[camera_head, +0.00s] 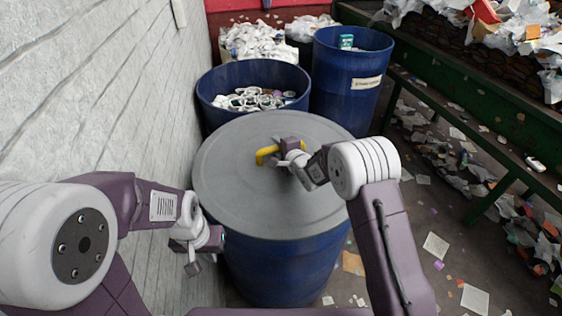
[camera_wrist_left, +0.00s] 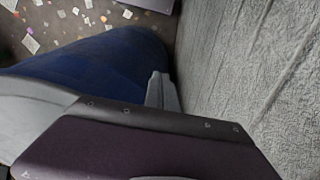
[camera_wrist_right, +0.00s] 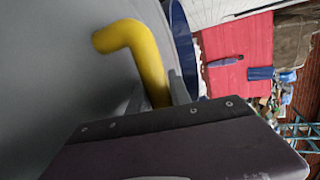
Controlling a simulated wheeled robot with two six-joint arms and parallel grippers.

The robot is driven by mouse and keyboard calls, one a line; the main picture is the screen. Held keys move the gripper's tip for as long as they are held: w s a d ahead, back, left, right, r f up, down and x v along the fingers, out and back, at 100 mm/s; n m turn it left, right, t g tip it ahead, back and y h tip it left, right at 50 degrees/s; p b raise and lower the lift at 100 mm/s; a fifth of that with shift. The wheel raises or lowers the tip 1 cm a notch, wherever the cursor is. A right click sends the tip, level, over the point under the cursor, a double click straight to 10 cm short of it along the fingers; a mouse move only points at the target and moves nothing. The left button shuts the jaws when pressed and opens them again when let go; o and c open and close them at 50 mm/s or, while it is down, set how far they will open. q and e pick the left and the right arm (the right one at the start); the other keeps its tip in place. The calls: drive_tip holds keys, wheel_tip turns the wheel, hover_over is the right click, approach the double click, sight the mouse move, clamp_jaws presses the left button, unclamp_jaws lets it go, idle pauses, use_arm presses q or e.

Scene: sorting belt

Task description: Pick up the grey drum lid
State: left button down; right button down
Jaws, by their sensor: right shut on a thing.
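The grey drum lid (camera_head: 250,195) lies flat on top of a blue drum (camera_head: 285,272) in the head view. A yellow handle (camera_head: 262,153) stands up from the lid and shows large in the right wrist view (camera_wrist_right: 140,50). My right gripper (camera_head: 290,150) is over the lid and shut on the yellow handle. My left gripper (camera_head: 193,262) hangs beside the drum's left side, near the wall. In the left wrist view a finger (camera_wrist_left: 160,92) shows between the blue drum and the wall; its opening is unclear.
A blue drum (camera_head: 213,90) with white and green scraps stands behind, and another blue drum (camera_head: 345,85) at the back right. A white wall (camera_head: 95,80) runs close on the left. A green belt frame (camera_head: 480,120) is at right. Paper litters the floor.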

idle(0.4)
drive_tip(key=shift+w+r, duration=0.15)
drive_tip(key=shift+r, duration=0.4)
drive_tip(key=r, duration=0.3)
drive_tip(key=shift+d+r, duration=0.3)
drive_tip(key=s+d+r+p, duration=0.1)
drive_tip(key=s+d+r, duration=0.4)
drive_tip(key=d, duration=0.5)
drive_tip(key=shift+r+p, duration=0.4)
drive_tip(key=shift+r, duration=0.35)
